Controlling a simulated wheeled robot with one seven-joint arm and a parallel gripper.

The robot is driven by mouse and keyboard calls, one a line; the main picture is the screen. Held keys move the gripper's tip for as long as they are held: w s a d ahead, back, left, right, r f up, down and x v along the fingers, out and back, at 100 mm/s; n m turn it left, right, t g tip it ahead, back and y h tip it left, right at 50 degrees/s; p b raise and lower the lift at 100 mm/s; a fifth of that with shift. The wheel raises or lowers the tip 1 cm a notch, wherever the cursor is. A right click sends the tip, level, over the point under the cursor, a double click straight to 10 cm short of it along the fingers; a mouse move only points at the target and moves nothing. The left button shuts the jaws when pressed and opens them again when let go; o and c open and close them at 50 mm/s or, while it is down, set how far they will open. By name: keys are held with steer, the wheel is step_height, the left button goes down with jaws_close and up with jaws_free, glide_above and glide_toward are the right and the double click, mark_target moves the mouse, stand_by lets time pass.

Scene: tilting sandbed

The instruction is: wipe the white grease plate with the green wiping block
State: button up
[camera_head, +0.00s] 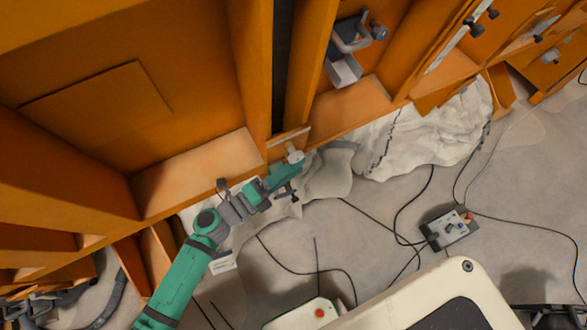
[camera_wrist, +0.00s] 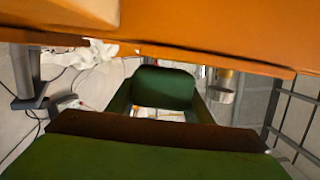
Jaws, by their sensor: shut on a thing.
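My gripper (camera_head: 290,172) is at the end of my teal arm, close to the lower edge of the orange frame. It is shut on the green wiping block. In the wrist view a broad green slab with a brown edge, which looks like the wiping block (camera_wrist: 150,160), fills the bottom; a darker green rounded piece stands beyond it. The block cannot be made out clearly in the head view. A small pale piece (camera_head: 294,154) shows at the gripper's tip by the frame; I cannot tell whether it is the white grease plate. Contact cannot be told.
The orange frame (camera_head: 190,170) rises close above my gripper and also crosses the top of the wrist view (camera_wrist: 220,50). White crumpled material (camera_head: 430,135) lies along its foot. A control box (camera_head: 449,228) and black cables lie on the grey floor, which has open room at the right.

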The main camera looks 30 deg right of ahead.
steer(key=shift+w+r, duration=0.1)
steer(key=shift+w, duration=0.4)
steer(key=shift+d, duration=0.1)
steer(key=s+x, duration=0.1)
steer(key=x, duration=0.6)
steer(key=shift+d, duration=0.25)
steer(key=shift+s+d, duration=0.25)
steer(key=shift+d, duration=0.15)
steer(key=c, duration=0.3)
steer(key=shift+w+v, duration=0.3)
steer(key=shift+v, duration=1.1)
steer(key=shift+w+v, duration=0.25)
steer(key=shift+v, duration=1.1)
steer(key=shift+w+v, duration=0.3)
steer(key=shift+v, duration=1.1)
steer(key=shift+a, duration=0.1)
steer(key=shift+s+f, duration=0.2)
steer(key=shift+s, duration=0.8)
steer(key=shift+s+f, duration=0.15)
steer(key=shift+s, duration=0.85)
steer(key=shift+s+f, duration=0.2)
steer(key=shift+s, duration=0.75)
